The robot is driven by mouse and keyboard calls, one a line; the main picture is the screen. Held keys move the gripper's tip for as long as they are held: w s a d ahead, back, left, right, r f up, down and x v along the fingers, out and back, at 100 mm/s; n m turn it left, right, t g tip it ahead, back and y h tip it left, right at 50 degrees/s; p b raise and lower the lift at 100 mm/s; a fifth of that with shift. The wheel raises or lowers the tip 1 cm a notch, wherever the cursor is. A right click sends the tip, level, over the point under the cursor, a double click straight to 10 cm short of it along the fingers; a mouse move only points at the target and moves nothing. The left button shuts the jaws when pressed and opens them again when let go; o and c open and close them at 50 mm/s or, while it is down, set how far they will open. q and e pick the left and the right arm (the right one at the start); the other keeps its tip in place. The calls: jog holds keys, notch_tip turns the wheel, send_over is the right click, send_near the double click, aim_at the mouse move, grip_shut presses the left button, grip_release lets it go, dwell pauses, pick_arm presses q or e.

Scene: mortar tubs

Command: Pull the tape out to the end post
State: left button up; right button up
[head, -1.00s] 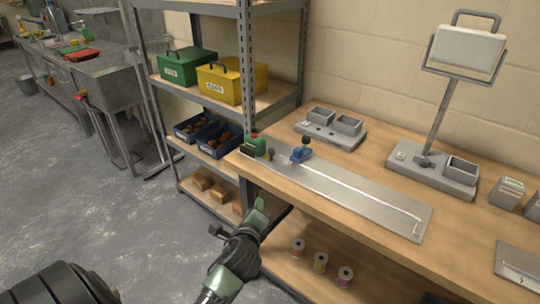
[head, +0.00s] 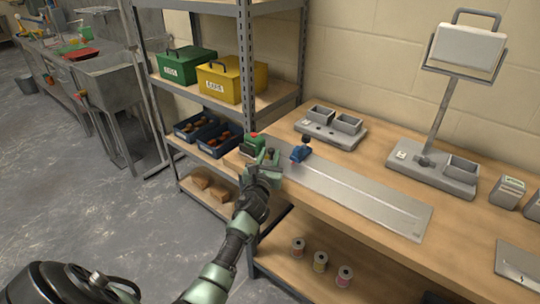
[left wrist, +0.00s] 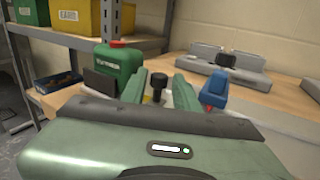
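A green tape case (head: 251,144) with a red top stands at the left end of a flat metal plate (head: 360,194) on the bench; it also shows in the left wrist view (left wrist: 118,62). Beside it is a small black-knobbed piece (left wrist: 158,86). A blue piece with a dark top (head: 301,151) stands on the plate to the right; it shows in the left wrist view too (left wrist: 213,88). My left gripper (head: 266,163) is open, its green fingers on either side of the black knob with gaps showing. I cannot tell which piece is the end post. My right gripper is not in view.
A grey two-bin tray (head: 330,128) and a lamp stand with a bin (head: 434,172) stand behind the plate. A shelf with green (head: 187,66) and yellow boxes (head: 226,80) is at the left. The plate's right part is clear.

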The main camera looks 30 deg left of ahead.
pick_arm(q)
jog(key=shift+w+a, duration=0.1)
jog(key=shift+w, duration=0.05)
grip_shut()
dwell(1.4)
